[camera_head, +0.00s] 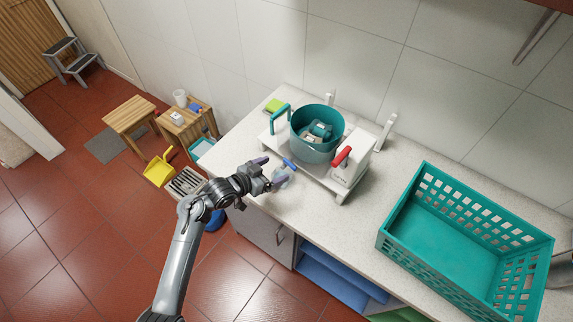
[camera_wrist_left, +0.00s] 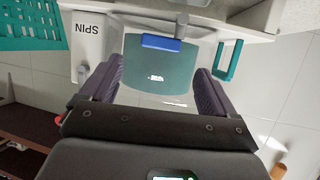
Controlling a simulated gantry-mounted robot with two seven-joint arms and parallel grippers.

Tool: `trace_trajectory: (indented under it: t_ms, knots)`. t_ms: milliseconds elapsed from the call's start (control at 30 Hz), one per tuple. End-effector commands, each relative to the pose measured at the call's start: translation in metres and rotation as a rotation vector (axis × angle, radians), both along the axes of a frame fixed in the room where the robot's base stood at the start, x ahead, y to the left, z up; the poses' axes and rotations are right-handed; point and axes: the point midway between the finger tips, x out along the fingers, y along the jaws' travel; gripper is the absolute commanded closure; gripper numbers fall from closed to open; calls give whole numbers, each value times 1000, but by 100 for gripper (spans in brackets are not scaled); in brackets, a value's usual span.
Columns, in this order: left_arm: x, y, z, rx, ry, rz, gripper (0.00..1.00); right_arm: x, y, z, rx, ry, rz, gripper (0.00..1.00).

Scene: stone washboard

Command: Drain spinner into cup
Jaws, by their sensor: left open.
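The spinner is a teal tub (camera_head: 313,150) on a white base on the counter, with small teal and beige items inside. A white box with a red handle (camera_head: 341,157) stands at its right. A blue lever (camera_head: 289,163) sits low at its front. My left gripper (camera_head: 273,171) is open just in front of the lever, apart from the tub. In the left wrist view my gripper (camera_wrist_left: 157,72) frames the tub (camera_wrist_left: 158,70) and the blue lever (camera_wrist_left: 162,43), with nothing visibly gripped. A white cup-like vessel (camera_head: 180,97) stands at the far left. My right gripper is out of view.
A large teal perforated crate (camera_head: 440,255) fills the counter's right side. A yellow-green sponge (camera_head: 273,105) and a teal-handled frame (camera_head: 273,120) are by the tub's left. Counter (camera_head: 290,225) in front is mostly clear. Wooden stools (camera_head: 130,115) stand left.

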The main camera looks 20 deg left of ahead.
Motion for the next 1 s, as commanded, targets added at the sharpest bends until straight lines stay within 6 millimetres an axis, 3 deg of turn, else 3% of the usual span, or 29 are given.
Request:
trace_trajectory:
  t_ms: [400, 867, 1000]
  knots:
    - [49, -25, -23, -1, 2, 1, 11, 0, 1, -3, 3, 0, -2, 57]
    - [57, -29, -27, 2, 0, 1, 11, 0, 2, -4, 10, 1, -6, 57]
    - [57, -29, -27, 2, 0, 1, 28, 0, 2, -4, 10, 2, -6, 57]
